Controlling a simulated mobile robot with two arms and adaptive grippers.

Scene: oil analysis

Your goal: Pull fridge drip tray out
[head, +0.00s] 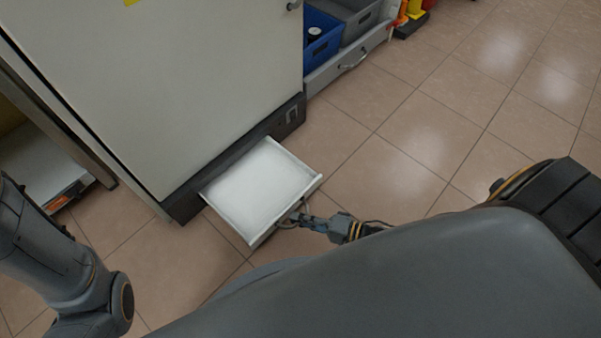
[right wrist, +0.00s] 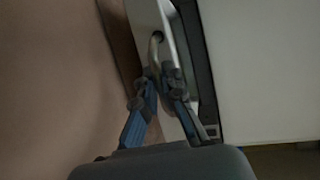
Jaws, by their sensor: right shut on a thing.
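The white drip tray (head: 258,187) sticks out from the dark base of the fridge (head: 180,75), low over the floor. The tray looks empty in the head view. My left arm shows at the lower left of the head view, but its gripper is out of view.
A blue bin (head: 321,36) and a grey bin (head: 358,20) sit in a low pulled-out drawer (head: 345,66) right of the fridge. Yellow and red items (head: 411,12) stand at the top. The tiled floor (head: 420,130) to the right is clear.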

